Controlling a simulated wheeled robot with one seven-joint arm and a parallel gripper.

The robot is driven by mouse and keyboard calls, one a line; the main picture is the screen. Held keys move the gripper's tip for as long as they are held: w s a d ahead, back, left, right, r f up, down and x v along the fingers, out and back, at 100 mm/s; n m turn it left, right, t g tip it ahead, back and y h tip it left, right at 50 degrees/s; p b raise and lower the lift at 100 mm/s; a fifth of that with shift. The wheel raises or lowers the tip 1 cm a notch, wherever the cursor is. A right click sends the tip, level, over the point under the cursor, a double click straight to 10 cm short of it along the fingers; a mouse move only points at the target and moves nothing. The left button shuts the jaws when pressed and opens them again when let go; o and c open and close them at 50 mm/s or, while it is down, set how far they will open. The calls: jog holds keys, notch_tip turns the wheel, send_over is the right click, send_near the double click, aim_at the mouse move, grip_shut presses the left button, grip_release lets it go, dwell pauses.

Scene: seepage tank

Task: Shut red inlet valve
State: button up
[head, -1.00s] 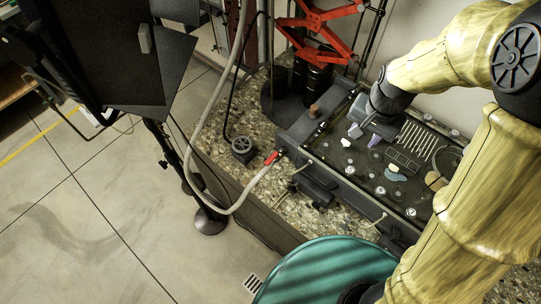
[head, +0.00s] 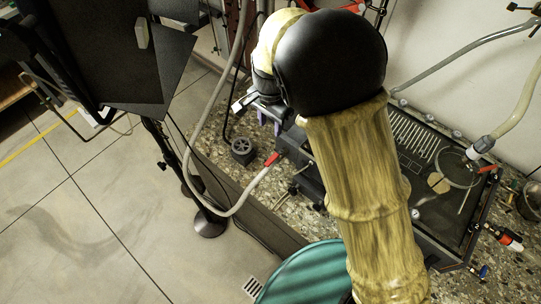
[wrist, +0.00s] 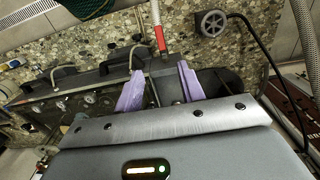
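A red valve lever (head: 273,158) sits where a pale hose meets the left end of the tank (head: 440,240). It also shows in the wrist view (wrist: 159,38), top centre, just beyond my fingertips. My gripper (wrist: 160,70) is open, with its two purple fingers apart and a dark grey fitting of the tank showing between them. The fingers do not touch the lever. In the head view my gripper (head: 268,121) is above the tank's left end, partly hidden by my arm. Another red-handled valve (head: 487,168) is on the hose at the tank's right.
The pale hose (head: 205,100) loops down beside the stone counter (head: 216,145). A black round knob or wheel (head: 242,150) stands left of the lever. A dark monitor (head: 105,50) on a stand is at left. A teal round thing (head: 300,275) is at the front.

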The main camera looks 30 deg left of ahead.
aim_at(271, 160)
notch_tip(271, 160, down, 17)
jog(key=p, duration=0.3)
jog(key=shift+f+p, duration=0.2)
jog(key=shift+p, duration=0.15)
jog(key=shift+c, duration=0.5)
grip_shut()
